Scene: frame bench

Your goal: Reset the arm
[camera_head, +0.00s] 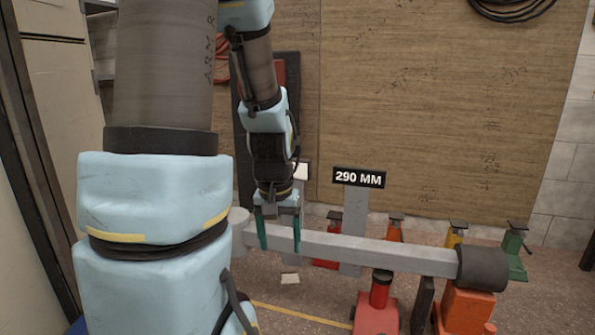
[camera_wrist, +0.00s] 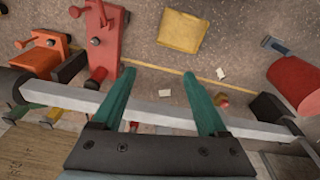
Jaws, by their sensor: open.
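My gripper (camera_head: 278,238) hangs pointing down near the left part of a long grey bar (camera_head: 375,250). Its two green fingers are apart, and in the wrist view the gripper (camera_wrist: 158,95) shows them spread with the bar (camera_wrist: 60,95) passing across between or behind them. I cannot tell whether the fingers touch the bar. Nothing is clearly held. My arm reaches down from the top of the head view and covers much of its left side.
A "290 MM" sign (camera_head: 359,177) stands on a grey post behind the bar. A dark cylinder (camera_head: 483,269) is at the bar's right end. Red (camera_head: 376,312) and orange (camera_head: 465,308) stands are below it. A yellow piece (camera_wrist: 186,31) lies on the floor. A wooden panel (camera_head: 450,100) closes the back.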

